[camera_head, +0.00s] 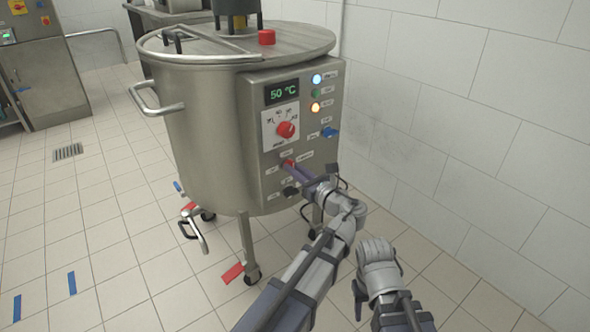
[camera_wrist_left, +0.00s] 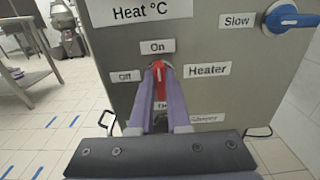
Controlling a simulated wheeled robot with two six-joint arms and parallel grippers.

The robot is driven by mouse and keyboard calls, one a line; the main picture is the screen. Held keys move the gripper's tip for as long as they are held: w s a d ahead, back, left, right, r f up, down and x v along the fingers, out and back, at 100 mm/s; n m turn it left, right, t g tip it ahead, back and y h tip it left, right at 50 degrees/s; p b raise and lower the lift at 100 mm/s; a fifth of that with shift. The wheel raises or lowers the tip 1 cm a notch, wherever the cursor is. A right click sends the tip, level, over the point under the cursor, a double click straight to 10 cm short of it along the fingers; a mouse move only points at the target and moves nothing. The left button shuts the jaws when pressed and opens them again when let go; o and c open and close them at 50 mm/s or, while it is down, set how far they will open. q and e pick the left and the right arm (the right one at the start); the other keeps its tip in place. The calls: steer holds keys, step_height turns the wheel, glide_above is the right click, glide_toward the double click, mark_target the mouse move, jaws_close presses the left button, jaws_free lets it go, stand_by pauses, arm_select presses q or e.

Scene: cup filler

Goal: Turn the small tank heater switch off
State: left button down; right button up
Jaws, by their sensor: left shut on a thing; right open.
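The small tank is a steel vessel on wheeled legs with a control panel (camera_head: 300,110) on its right side. The heater switch is red; in the left wrist view the switch (camera_wrist_left: 159,72) stands upright below an "On" label, with "Off" to its left and "Heater" to its right. In the head view my left gripper (camera_head: 290,166) is at the lower panel. My right gripper (camera_head: 376,250) is open and away from the panel, to its lower right.
A red dial (camera_head: 286,129) and a 50 °C display (camera_head: 282,92) sit higher on the panel. A blue knob (camera_head: 329,132) marked "Slow" is close to the right.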

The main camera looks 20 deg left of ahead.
stand_by(0.4)
arm_select(q)
steer(key=shift+s+a+f+n, duration=0.1)
steer(key=shift+f+n, duration=0.05)
steer(key=shift+n, duration=4.3)
steer(key=shift+s+f+n, duration=0.1)
steer(key=shift+f+n, duration=0.05)
steer(key=shift+n, duration=4.3)
steer(key=c, duration=0.9)
jaws_free()
